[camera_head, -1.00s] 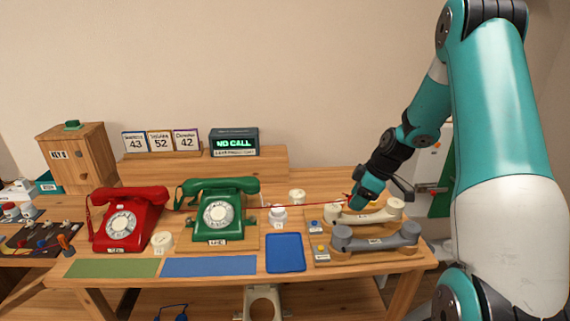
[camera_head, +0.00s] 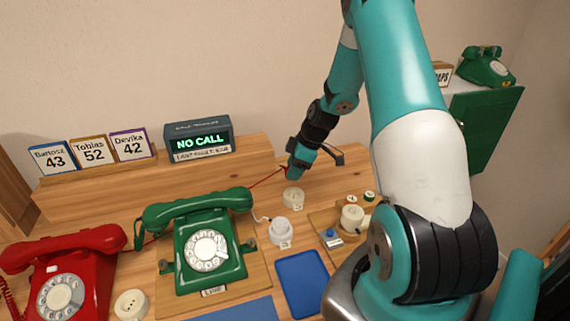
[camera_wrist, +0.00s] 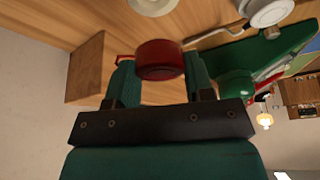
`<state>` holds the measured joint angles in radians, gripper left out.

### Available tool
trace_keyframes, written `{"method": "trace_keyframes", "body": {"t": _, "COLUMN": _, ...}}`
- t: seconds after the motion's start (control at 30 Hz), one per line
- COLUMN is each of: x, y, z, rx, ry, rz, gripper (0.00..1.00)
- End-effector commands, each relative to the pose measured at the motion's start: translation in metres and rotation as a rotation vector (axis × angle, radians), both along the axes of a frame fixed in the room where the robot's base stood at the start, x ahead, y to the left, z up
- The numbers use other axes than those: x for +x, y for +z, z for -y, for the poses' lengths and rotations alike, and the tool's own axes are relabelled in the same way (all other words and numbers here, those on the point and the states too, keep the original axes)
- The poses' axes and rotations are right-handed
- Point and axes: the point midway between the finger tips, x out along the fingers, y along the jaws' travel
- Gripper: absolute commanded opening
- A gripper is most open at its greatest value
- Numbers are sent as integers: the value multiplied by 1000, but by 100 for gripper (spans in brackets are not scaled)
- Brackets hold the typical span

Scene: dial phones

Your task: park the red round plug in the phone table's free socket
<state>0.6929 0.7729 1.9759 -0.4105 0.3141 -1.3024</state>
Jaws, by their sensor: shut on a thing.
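My gripper (camera_head: 290,174) is shut on the red round plug (camera_wrist: 160,58), which sits between the two fingers in the wrist view. In the head view the plug is mostly hidden at the fingertips. A thin red cord (camera_head: 262,182) runs from it leftward behind the green phone (camera_head: 203,245). A cream round socket (camera_head: 293,198) stands on the table just in front of and below my gripper. Another white socket (camera_head: 280,231) has a pale cord leading to the green phone. A third cream socket (camera_head: 131,303) with dark holes in its top lies beside the red phone (camera_head: 65,275).
A raised wooden shelf (camera_head: 230,165) behind carries number cards (camera_head: 90,153) and a NO CALL display (camera_head: 198,140). A blue mat (camera_head: 301,283) lies in front. A wooden handset stand (camera_head: 325,222) is to the right, partly hidden by my arm.

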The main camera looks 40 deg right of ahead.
Motion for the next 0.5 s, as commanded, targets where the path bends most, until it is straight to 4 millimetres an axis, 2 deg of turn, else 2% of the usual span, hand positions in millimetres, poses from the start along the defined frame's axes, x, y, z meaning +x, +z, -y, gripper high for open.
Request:
{"method": "trace_keyframes", "body": {"t": 0.27, "x": -2, "y": -15, "z": 3, "rx": 0, "ry": -6, "rz": 0, "gripper": 29}}
{"method": "trace_keyframes", "body": {"t": 0.5, "x": -2, "y": -38, "z": 4, "rx": 0, "ry": -8, "rz": -2, "gripper": 29}}
